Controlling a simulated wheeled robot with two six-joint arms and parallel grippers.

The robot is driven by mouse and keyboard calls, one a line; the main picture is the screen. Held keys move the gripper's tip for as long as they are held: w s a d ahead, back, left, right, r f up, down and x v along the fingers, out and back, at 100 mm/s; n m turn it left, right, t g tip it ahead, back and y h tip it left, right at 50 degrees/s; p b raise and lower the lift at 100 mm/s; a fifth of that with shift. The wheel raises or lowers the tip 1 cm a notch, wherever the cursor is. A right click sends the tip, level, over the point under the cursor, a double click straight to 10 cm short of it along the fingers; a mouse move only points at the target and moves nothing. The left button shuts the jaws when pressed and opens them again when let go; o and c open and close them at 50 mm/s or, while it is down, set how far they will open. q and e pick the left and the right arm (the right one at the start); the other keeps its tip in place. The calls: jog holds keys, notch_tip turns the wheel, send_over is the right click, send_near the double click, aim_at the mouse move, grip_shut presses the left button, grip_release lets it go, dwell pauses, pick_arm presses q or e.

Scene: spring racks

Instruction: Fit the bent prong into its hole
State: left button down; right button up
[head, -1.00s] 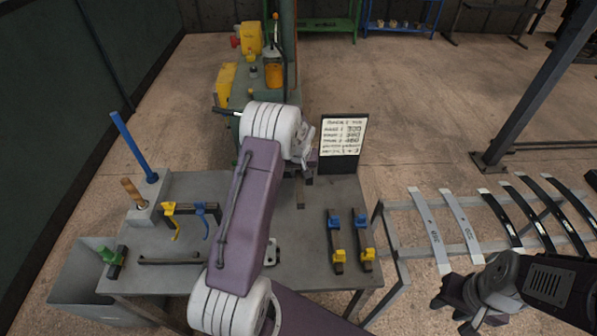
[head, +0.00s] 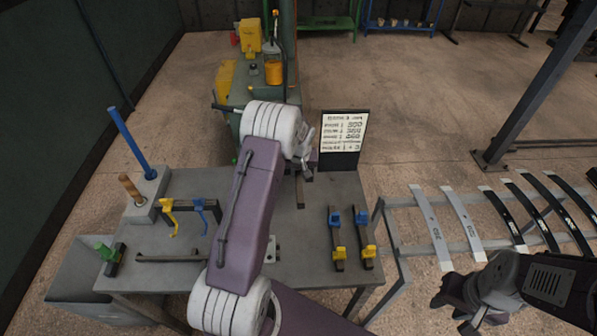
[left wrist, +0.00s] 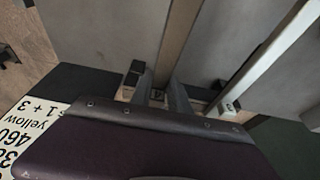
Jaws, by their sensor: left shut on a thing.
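My left gripper (head: 303,166) is over the back of the grey table (head: 325,190), partly hidden behind my own arm. In the left wrist view my left gripper (left wrist: 165,97) is shut on a long narrow bar (left wrist: 180,38). The bar also shows in the head view (head: 300,191) as a short dark piece below the fingers. I cannot tell whether its end is bent or touches anything. A small plate with holes (head: 272,249) is partly hidden by my arm; I cannot tell which hole belongs to the prong. My right gripper (head: 462,303) is right of the table; its jaws are unclear.
Blue and yellow clamps (head: 337,240) stand on the table's right side. Yellow and blue hooks (head: 170,217) hang from a rack at left, near a dark bar (head: 165,259) and a blue rod (head: 129,140). A sign (head: 343,132) stands behind. Leaf springs (head: 432,225) lie on a rack.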

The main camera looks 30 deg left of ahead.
pick_arm(q)
jog(key=shift+f, duration=0.1)
jog(key=c, duration=1.2)
grip_release()
jog(key=shift+o, duration=0.2)
jog(key=shift+s, duration=0.1)
jog(key=b+v, duration=0.1)
jog(key=v, duration=0.8)
